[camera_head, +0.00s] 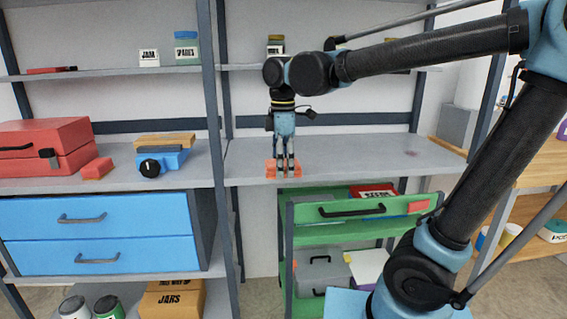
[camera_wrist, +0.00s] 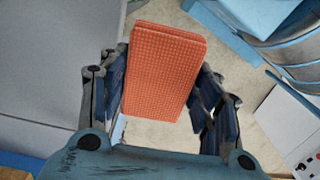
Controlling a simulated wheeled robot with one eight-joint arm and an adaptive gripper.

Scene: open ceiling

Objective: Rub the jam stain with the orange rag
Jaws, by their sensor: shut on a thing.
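The orange rag (camera_head: 271,169) is a thick, textured block between the fingers of my gripper (camera_head: 284,168), at the front edge of the middle grey shelf. In the wrist view, the rag (camera_wrist: 165,70) sits between the two dark finger pads of my gripper (camera_wrist: 160,92), with pale floor behind it. My gripper points down and is shut on the rag. I cannot tell whether the rag touches the shelf. The jam stain (camera_head: 411,153) is a small, faint reddish mark on the same shelf, to the right of my gripper.
The grey shelf top (camera_head: 340,160) is clear between rag and stain. A green cart (camera_head: 340,212) with a red box stands below its front edge. Another shelf (camera_head: 330,67) runs above.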

